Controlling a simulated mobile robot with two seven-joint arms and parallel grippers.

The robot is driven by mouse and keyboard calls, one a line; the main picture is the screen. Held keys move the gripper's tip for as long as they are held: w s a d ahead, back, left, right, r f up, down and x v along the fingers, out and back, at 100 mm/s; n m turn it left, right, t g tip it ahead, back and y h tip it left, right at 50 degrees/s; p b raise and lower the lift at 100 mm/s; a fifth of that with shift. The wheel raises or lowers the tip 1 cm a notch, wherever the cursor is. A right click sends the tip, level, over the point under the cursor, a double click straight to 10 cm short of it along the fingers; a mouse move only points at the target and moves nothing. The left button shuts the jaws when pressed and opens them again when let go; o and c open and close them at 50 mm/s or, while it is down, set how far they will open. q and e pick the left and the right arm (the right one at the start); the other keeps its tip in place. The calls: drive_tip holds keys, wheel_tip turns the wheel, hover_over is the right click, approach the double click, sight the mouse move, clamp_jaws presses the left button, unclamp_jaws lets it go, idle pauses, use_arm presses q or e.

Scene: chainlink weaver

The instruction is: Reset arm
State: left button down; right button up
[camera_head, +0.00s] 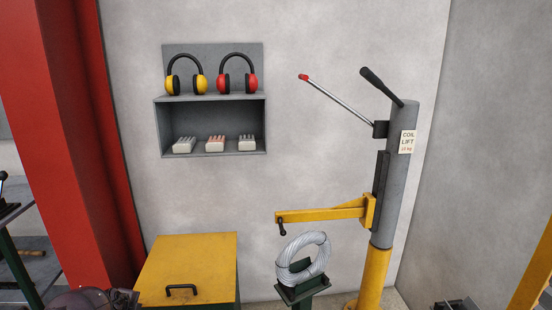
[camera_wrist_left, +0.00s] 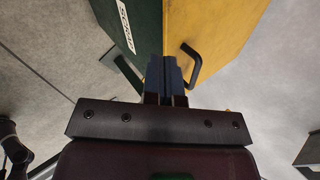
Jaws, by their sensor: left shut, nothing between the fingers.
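My left gripper (camera_wrist_left: 164,68) is shut with nothing between its dark fingers. In the left wrist view the fingers point at the edge between the dark green side and the yellow lid of a scrap bin (camera_wrist_left: 215,30). Whether they touch it I cannot tell. In the head view, part of my left arm shows at the bottom left, beside the yellow-lidded bin (camera_head: 190,262) with its black handle. A dark part that looks like my right gripper (camera_head: 456,304) shows at the bottom right edge, mostly cut off, so its jaws cannot be judged.
A coil lift (camera_head: 400,190) with a yellow arm stands at the right. A grey wire coil (camera_head: 303,259) rests on a green stand (camera_head: 300,291) below it. A wall shelf (camera_head: 211,98) holds earmuffs and small blocks. A red column (camera_head: 75,140) rises at the left.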

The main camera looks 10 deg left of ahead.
use_arm(q)
drive_tip(key=w+d+r+t+h, duration=0.2)
drive_tip(key=w+d, duration=0.1)
drive_tip(key=d, duration=0.5)
drive_tip(key=w+d+r+t+h, duration=0.15)
drive_tip(key=w+d, duration=0.25)
drive_tip(key=d, duration=0.4)
drive_tip(key=s+d+r+n+t+h, duration=0.15)
drive_tip(key=s+d, duration=0.25)
drive_tip(key=d, duration=0.5)
drive_tip(key=s+d+r+n+t, duration=0.1)
drive_tip(key=s+d+n, duration=0.15)
drive_tip(key=d, duration=0.55)
drive_tip(key=s+d+r+n+y, duration=0.15)
drive_tip(key=s+n, duration=0.25)
drive_tip(key=s, duration=0.4)
drive_tip(key=s+d+r+n, duration=0.2)
drive_tip(key=s+r+n, duration=0.1)
drive_tip(key=s, duration=0.4)
drive_tip(key=s+a+f+n+g+y, duration=0.1)
drive_tip(key=s+a+f+n, duration=0.1)
drive_tip(key=s, duration=0.7)
drive_tip(key=s+a+f+n+g+y, duration=0.1)
drive_tip(key=s+a+f+n, duration=0.1)
drive_tip(key=s, duration=0.7)
drive_tip(key=shift+s+a+f+n, duration=0.15)
drive_tip(key=shift+a+f+n, duration=0.35)
drive_tip(key=shift+a, duration=0.7)
